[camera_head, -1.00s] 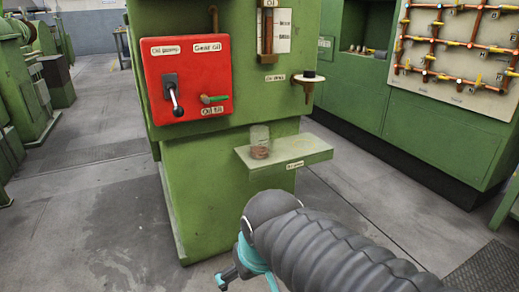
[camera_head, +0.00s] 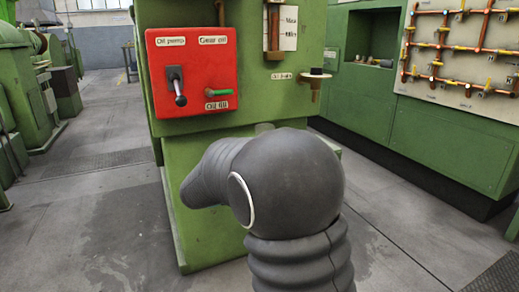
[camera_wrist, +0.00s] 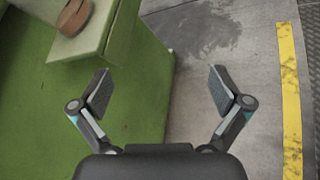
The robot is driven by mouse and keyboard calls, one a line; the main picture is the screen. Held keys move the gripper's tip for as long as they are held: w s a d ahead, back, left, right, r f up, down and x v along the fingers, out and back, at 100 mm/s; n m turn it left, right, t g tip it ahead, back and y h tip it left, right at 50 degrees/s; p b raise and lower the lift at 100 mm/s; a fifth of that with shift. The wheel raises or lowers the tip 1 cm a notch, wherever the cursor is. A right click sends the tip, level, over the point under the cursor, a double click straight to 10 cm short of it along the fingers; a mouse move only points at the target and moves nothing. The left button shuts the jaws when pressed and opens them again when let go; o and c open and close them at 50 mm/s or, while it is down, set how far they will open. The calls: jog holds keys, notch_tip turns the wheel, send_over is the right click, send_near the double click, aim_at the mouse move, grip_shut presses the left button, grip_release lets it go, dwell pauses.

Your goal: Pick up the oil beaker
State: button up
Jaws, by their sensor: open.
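The oil beaker shows in the wrist view as a brown disc of oil (camera_wrist: 75,17) at the top left, its clear glass hard to make out. It stands on a small green shelf (camera_wrist: 88,45). In the head view only the beaker's pale rim (camera_head: 263,128) shows above my arm, which hides the rest of it and most of the shelf. My gripper (camera_wrist: 160,86) is open and empty in the wrist view, with the shelf and beaker up and left of its fingers. The gripper is hidden behind my arm in the head view.
A red panel (camera_head: 192,72) with a black lever and a green-handled tap is on the green machine (camera_head: 190,225). A funnel-like fitting (camera_head: 314,85) sticks out at the right. Grey floor (camera_wrist: 205,60) and a yellow line (camera_wrist: 289,95) lie right of the shelf.

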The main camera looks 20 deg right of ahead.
aim_at(269, 128)
jog(key=w+r+n+t+h, duration=0.3)
jog(key=w+r+n+t, duration=0.2)
jog(key=w+r+n, duration=0.45)
jog(key=shift+m, duration=0.65)
jog(key=d, duration=0.2)
jog(key=w+d, duration=0.1)
jog(key=d, duration=0.1)
jog(key=w+d+r, duration=0.1)
jog(key=shift+w+d, duration=0.2)
jog(key=shift+d, duration=0.2)
jog(key=shift+r+x, duration=0.2)
jog(key=shift+x, duration=1.25)
jog(key=shift+r+x, duration=0.15)
jog(key=shift+x, duration=1.35)
jog(key=shift+w+a, duration=0.15)
jog(key=c, duration=1.3)
